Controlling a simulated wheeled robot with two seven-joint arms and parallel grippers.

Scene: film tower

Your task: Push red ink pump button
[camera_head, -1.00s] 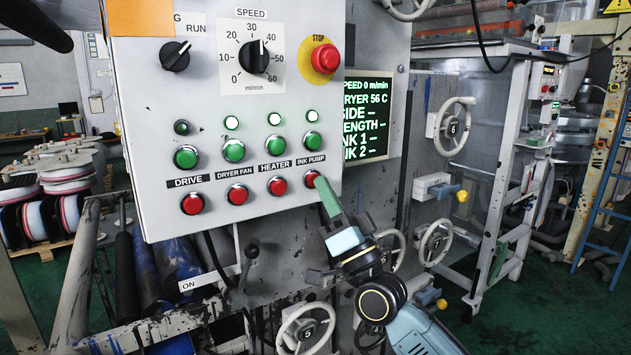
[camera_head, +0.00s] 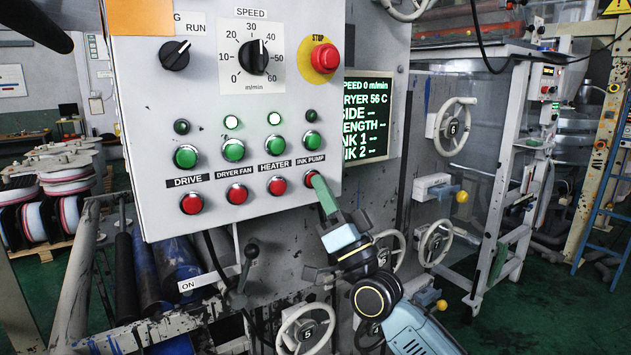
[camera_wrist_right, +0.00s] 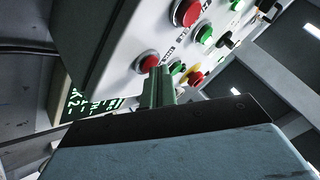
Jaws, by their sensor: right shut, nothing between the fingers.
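The red ink pump button (camera_head: 310,182) is at the lower right of the grey control panel, below the green ink pump button (camera_head: 311,141). My right gripper (camera_head: 317,182) is shut and empty. Its green fingertips are at the red button and cover its right part. They appear to touch it, but how far it is pressed is hidden. The ink pump lamp (camera_head: 311,116) is dark. In the right wrist view the shut fingers (camera_wrist_right: 160,80) reach up beside a red button (camera_wrist_right: 147,63). My left gripper is not in view.
Red buttons for heater (camera_head: 277,186), dryer fan (camera_head: 237,194) and drive (camera_head: 191,203) sit to the left in the same row. The red stop button (camera_head: 325,58) is higher up. A display (camera_head: 367,118) is right of the panel. Handwheels (camera_head: 305,329) are below.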

